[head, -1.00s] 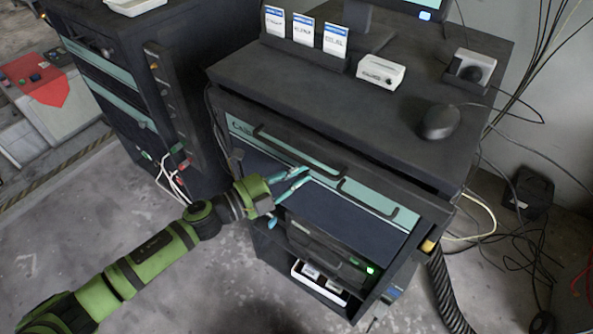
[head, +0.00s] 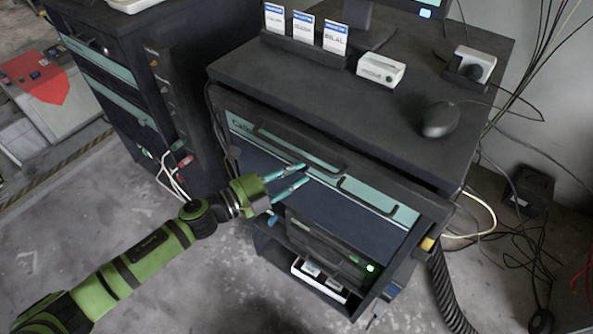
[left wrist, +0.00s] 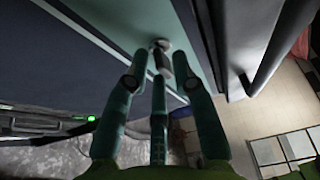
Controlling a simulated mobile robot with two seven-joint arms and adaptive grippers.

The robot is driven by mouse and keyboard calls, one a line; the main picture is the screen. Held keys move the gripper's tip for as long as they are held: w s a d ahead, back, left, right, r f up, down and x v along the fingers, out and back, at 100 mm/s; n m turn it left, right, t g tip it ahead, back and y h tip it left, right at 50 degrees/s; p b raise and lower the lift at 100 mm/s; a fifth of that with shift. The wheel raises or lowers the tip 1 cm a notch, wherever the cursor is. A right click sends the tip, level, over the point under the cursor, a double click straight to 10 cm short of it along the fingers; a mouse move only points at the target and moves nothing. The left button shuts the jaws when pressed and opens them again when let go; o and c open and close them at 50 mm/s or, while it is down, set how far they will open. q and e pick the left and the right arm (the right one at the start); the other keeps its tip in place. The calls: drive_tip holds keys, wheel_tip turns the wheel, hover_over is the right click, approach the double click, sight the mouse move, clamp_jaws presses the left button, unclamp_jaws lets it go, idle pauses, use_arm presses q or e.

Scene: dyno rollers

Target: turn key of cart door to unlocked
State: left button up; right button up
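The dark cart (head: 222,78) stands at centre, and its door front has a teal strip (head: 370,198) with dark bar handles. In the left wrist view, a small metal key and lock (left wrist: 161,47) show on the teal panel. My left gripper (head: 306,173) is in front of the teal strip, with its teal fingers apart. In the left wrist view, the left gripper (left wrist: 160,66) has a fingertip on each side of the key, with a third finger below. Contact with the key cannot be told. The key is too small to make out in the head view. My right gripper is not in view.
A dark handle bar (left wrist: 280,45) runs close right of the fingers in the left wrist view. Below the door are a device with a green light (head: 371,268) and an open shelf with a white tray (head: 322,281). A second cabinet (head: 110,75) stands left.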

use_arm(q)
drive_tip(key=v, duration=1.1)
drive_tip(key=shift+a, duration=0.1)
drive_tip(key=w+a+f+n+t+y, duration=0.1)
drive_tip(key=a+f+n+t+y, duration=0.1)
drive_tip(key=a+f+n+y, duration=0.6)
drive_tip(key=w+a+f+n+t+y, duration=0.1)
drive_tip(key=w+a+f+n, duration=0.3)
drive_tip(key=f, duration=0.8)
drive_tip(key=s+a+f+n+g+y, duration=0.2)
drive_tip(key=s+a+f+n+y, duration=0.15)
drive_tip(key=s+f+n, duration=0.55)
drive_tip(key=s+f+n+g+y, duration=0.2)
drive_tip(key=s+f+g, duration=0.2)
drive_tip(key=s+f, duration=1)
drive_tip(key=s+d+f+n+g, duration=0.1)
drive_tip(key=s+f+n+g, duration=0.1)
drive_tip(key=s, duration=0.7)
drive_tip(key=s+d+f+n+g, duration=0.2)
drive_tip(key=s+f+g, duration=0.1)
drive_tip(key=s, duration=0.7)
drive_tip(key=shift+s+d+f+g+y, duration=0.25)
drive_tip(key=shift+f+g+y, duration=0.1)
drive_tip(key=shift+f, duration=0.4)
drive_tip(key=shift+w, duration=0.1)
